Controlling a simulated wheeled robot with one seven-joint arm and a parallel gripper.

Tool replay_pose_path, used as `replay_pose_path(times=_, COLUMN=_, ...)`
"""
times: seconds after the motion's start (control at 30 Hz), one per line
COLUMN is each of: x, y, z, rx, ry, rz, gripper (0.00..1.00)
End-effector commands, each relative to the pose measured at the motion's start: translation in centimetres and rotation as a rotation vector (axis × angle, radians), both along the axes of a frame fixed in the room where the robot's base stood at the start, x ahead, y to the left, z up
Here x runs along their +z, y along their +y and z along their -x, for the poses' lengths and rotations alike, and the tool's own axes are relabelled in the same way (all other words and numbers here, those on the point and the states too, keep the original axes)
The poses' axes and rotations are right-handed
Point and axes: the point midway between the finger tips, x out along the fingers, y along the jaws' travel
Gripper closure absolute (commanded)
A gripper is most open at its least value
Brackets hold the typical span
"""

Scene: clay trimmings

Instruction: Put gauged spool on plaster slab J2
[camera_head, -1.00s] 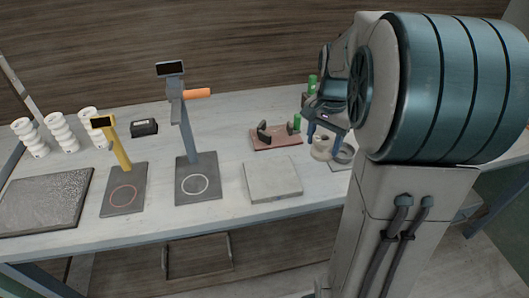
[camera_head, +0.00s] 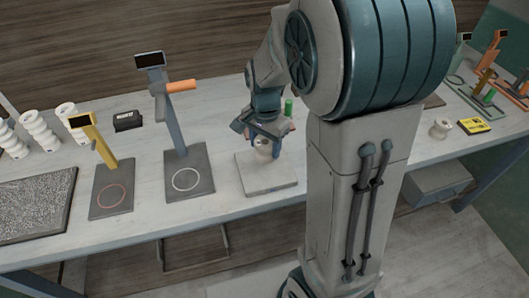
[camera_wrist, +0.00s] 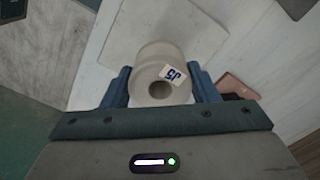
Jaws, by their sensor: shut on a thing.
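My gripper (camera_head: 262,138) is shut on a pale, ring-ended spool (camera_head: 263,149). In the wrist view the spool (camera_wrist: 160,85) sits between the two blue fingers (camera_wrist: 160,92), its hollow end facing the camera. A small white tag with dark lettering is on it, turned and hard to read. The pale square slab (camera_head: 267,183) lies on the bench under the spool. In the wrist view the slab (camera_wrist: 130,30) shows beyond and beside the spool. I cannot tell whether the spool touches the slab. No slab label is legible.
Left of the slab stand a grey gauge stand (camera_head: 187,188) with an orange handle and a yellow stand (camera_head: 96,143). Another spool (camera_head: 440,128) and a yellow box (camera_head: 474,126) are right.

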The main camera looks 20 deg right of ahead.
Motion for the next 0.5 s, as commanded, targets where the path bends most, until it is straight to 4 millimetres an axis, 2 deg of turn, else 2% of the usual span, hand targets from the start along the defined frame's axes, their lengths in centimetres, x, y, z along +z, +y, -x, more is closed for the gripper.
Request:
replay_pose_path(times=0.3, x=-3.8, y=0.2, z=0.1, rx=-0.002, ry=0.004, rz=0.000, gripper=0.76)
replay_pose_path(times=0.5, x=-4.1, y=0.1, z=0.0, rx=-0.001, ry=0.000, rz=0.000, gripper=0.76)
